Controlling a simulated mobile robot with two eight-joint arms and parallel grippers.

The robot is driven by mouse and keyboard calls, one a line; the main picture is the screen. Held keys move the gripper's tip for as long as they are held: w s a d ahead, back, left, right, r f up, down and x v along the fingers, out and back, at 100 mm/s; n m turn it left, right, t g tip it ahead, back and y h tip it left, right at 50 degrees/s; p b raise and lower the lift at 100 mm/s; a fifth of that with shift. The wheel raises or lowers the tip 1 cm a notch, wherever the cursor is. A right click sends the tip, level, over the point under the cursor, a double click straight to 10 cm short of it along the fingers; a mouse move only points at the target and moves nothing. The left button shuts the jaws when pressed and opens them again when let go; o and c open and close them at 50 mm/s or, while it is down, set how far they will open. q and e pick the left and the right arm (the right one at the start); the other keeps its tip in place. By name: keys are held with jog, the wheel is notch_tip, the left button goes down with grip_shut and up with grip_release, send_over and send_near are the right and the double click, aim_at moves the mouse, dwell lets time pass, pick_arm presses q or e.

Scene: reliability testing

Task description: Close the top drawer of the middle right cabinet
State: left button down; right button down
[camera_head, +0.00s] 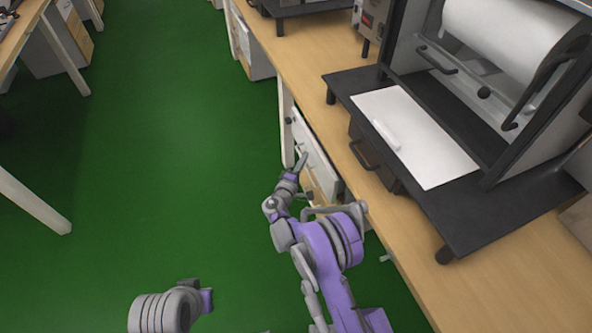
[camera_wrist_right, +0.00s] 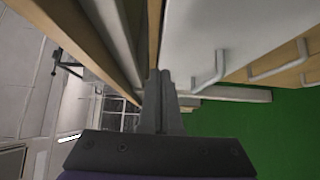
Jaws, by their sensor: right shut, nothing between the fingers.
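The cabinet's white top drawer (camera_head: 314,150) is under the workbench edge in the head view, with a small handle on its front. It fills the upper right of the right wrist view as a pale front (camera_wrist_right: 205,30) with a grey handle (camera_wrist_right: 210,72). Lower wood-coloured drawer fronts (camera_wrist_right: 292,62) show beside it. I cannot tell exactly how far the top drawer stands out. My right gripper (camera_head: 302,158) is shut and empty, close to the white front; its fingers (camera_wrist_right: 160,75) point along the drawer's side. Contact is unclear.
The wooden workbench (camera_head: 375,205) runs along the right, carrying a dark-based machine (camera_head: 440,215) with a white sheet. A bench leg (camera_head: 286,125) stands just beyond the drawer. Another cabinet (camera_head: 252,50) is farther back. The green floor (camera_head: 180,160) to the left is clear.

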aim_at(319, 154)
pick_arm(q)
jog(key=shift+f, duration=0.1)
pick_arm(e)
jog(key=shift+w+d, duration=0.2)
jog(key=shift+d, duration=0.55)
jog(key=shift+w+d, duration=0.15)
jog(key=shift+d, duration=0.6)
jog(key=shift+d, duration=0.1)
